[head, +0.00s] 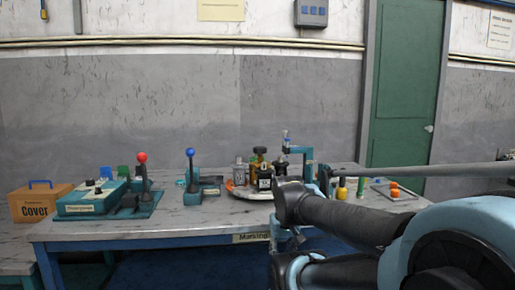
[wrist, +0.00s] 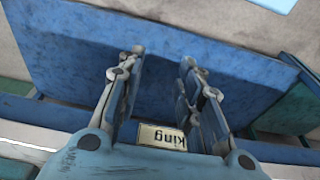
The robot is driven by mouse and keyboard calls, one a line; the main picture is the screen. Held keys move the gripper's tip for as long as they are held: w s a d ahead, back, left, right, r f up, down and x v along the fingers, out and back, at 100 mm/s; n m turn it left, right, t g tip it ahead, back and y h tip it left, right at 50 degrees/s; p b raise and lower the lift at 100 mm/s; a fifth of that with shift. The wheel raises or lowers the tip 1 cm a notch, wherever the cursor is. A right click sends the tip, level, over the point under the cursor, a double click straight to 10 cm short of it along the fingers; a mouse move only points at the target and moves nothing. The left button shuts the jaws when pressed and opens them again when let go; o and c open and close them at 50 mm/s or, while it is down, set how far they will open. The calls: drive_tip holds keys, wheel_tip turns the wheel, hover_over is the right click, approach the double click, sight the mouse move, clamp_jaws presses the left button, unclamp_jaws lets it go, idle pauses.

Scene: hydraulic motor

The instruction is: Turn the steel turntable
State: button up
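A round pale turntable (head: 236,190) sits on the grey workbench, near the middle of the head view. Several dark and clear bottles (head: 264,180) stand on it, and my arm hides part of its right side. My gripper (wrist: 162,60) is open and empty in the wrist view, its two fingers apart. It is low at the front of the bench, below and in front of the turntable; my arm mostly hides it in the head view. The turntable does not show in the wrist view.
A label (wrist: 161,137) lies between my fingers' bases in view.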

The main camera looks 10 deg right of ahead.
drive_tip(key=shift+w+d, duration=0.1)
drive_tip(key=shift+w, duration=0.15)
drive_tip(key=shift+o, duration=1)
drive_tip(key=o, duration=0.8)
wheel_tip(320, 180, up, 2)
drive_tip(key=shift+r, duration=0.15)
wheel_tip(320, 180, up, 41)
drive_tip(key=g, duration=0.2)
hover_over(260, 147)
drive_tip(key=w, duration=0.1)
wheel_tip(260, 147, down, 17)
drive_tip(key=shift+d, duration=0.1)
